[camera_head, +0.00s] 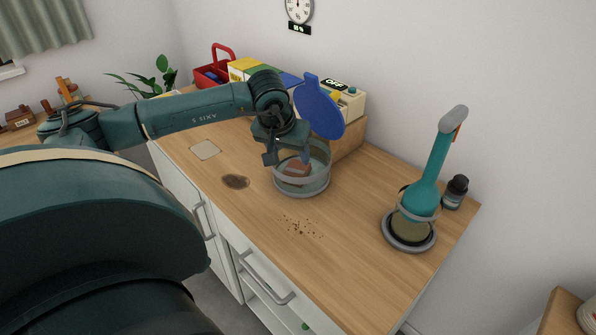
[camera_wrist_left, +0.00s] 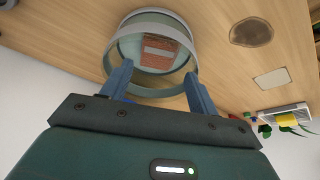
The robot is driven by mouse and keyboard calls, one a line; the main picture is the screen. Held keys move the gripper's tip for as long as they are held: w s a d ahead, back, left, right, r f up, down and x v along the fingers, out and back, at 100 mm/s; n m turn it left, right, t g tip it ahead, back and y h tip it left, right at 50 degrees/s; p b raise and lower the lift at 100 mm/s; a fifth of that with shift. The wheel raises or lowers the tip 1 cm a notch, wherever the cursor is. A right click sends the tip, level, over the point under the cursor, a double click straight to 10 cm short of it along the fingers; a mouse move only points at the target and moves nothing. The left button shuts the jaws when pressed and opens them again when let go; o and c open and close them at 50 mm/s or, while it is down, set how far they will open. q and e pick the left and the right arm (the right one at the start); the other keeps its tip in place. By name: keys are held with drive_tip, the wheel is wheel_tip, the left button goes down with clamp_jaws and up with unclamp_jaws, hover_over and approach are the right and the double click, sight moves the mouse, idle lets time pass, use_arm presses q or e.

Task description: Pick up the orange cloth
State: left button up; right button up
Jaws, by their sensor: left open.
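The orange cloth (camera_head: 296,169) looks like a folded brownish-orange piece inside a round clear container (camera_head: 316,186) on the wooden counter. In the left wrist view the cloth (camera_wrist_left: 158,52) lies within the container's round rim (camera_wrist_left: 120,36). The blue lid (camera_head: 318,108) stands up at the container's back. My left gripper (camera_head: 287,156) is open over the container's mouth. In the left wrist view its two blue fingers (camera_wrist_left: 157,72) are spread apart near the rim, with the cloth seen between and beyond them. Nothing is between the fingers. My right gripper is not visible.
A teal brush (camera_head: 428,180) stands in a round holder at the right, beside a dark bottle (camera_head: 456,192). A wooden box (camera_head: 351,138) is close behind the container. Crumbs (camera_head: 300,227) and a brown stain (camera_head: 236,181) mark the counter. The front counter is otherwise clear.

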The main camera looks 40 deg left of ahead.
sight(297, 168)
use_arm(q)
drive_tip(key=x, duration=0.2)
drive_tip(key=p+x, duration=0.1)
drive_tip(key=x, duration=0.4)
drive_tip(key=shift+w+f, duration=0.1)
drive_tip(key=shift+w, duration=0.3)
drive_tip(key=shift+c, duration=0.2)
drive_tip(key=c, duration=0.7)
